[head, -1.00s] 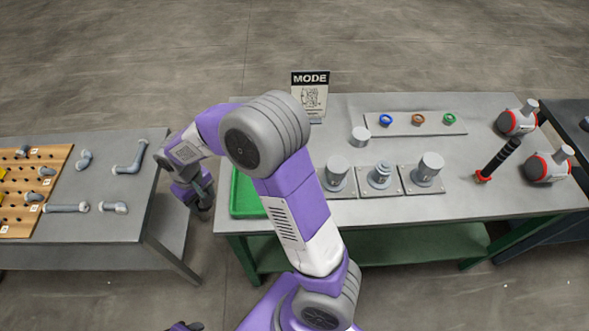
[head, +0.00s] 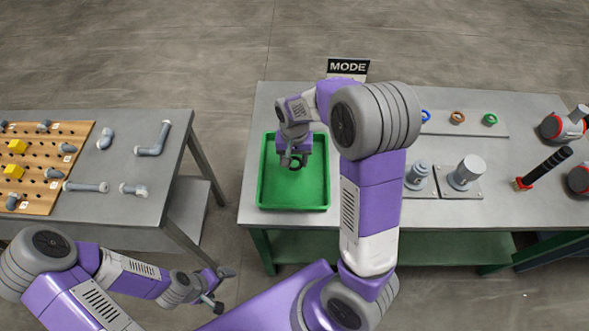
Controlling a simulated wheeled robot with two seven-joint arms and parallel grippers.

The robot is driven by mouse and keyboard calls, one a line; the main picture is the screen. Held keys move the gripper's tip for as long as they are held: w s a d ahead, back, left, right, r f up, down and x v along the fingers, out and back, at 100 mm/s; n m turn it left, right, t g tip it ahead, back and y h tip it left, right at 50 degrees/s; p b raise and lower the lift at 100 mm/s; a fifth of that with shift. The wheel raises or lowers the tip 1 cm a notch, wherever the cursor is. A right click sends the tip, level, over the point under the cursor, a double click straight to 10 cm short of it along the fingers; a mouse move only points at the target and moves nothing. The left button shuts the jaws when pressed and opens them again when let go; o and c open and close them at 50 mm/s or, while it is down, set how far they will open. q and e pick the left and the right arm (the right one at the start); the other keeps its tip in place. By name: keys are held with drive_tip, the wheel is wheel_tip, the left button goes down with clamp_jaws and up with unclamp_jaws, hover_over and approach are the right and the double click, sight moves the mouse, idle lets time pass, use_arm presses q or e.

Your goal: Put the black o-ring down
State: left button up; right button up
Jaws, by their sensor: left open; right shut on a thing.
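My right gripper (head: 292,160) points down over the green tray (head: 263,190) at the left end of the middle table. It is shut on the black o-ring (head: 299,163), a small dark ring at its fingertips. Whether the ring touches the tray floor I cannot tell. The fingers partly cover the ring. My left gripper (head: 214,288) is at the lower left, empty and open, in front of the gap between the tables.
A rack holds a blue ring (head: 426,116), a brown ring (head: 457,118) and a green ring (head: 490,119). Metal fittings (head: 465,172) stand on plates, partly behind my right arm. A MODE sign (head: 348,69) stands behind. The left table (head: 125,170) holds pipe pieces and a pegboard.

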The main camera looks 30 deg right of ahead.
sight(294, 173)
drive_tip(key=shift+f+b, duration=0.45)
drive_tip(key=shift+f, duration=1.85)
drive_tip(key=shift+f, duration=0.15)
drive_tip(key=o, duration=1.1)
drive_tip(key=shift+r, duration=0.25)
wheel_tip(294, 173, up, 12)
drive_tip(key=p, duration=0.2)
drive_tip(key=shift+p, duration=0.4)
